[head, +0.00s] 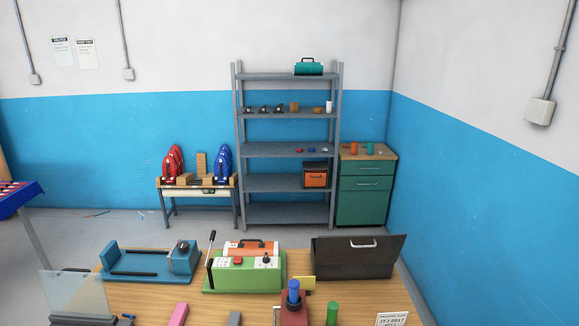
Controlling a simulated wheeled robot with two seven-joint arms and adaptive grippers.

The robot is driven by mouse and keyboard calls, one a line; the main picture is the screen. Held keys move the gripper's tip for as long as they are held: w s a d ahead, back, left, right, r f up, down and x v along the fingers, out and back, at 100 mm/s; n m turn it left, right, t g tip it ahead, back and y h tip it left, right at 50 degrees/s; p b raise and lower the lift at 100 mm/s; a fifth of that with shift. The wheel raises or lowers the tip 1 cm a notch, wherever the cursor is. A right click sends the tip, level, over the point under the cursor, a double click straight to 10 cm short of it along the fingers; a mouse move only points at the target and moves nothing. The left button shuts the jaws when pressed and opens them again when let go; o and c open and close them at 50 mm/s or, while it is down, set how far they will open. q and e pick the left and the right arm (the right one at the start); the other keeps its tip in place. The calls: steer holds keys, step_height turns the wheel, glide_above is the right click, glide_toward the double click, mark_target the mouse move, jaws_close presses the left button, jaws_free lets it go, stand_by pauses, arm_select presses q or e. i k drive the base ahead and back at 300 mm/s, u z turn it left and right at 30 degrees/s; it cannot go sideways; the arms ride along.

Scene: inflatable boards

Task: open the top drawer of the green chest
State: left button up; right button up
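The green chest (361,208) stands on the floor in the back right corner, between the grey shelf and the blue right-hand wall. It has a wooden top (384,153). Its top drawer (354,170) has a pale bar handle (369,169) and looks shut. Another drawer front (354,185) with a handle lies below it, also looking shut. Neither of my grippers shows in the head view.
A wooden workbench (225,305) with machines and a dark box (358,260) fills the foreground, between me and the chest. A grey shelf (239,170) adjoins the chest. A small table (200,193) stands left. Grey floor (400,240) is free before the chest.

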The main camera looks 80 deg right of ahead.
mark_target(349, 168)
steer(key=u, duration=0.35)
steer(key=i, duration=4.65)
steer(key=z, duration=2.95)
steer(key=i, duration=4.9)
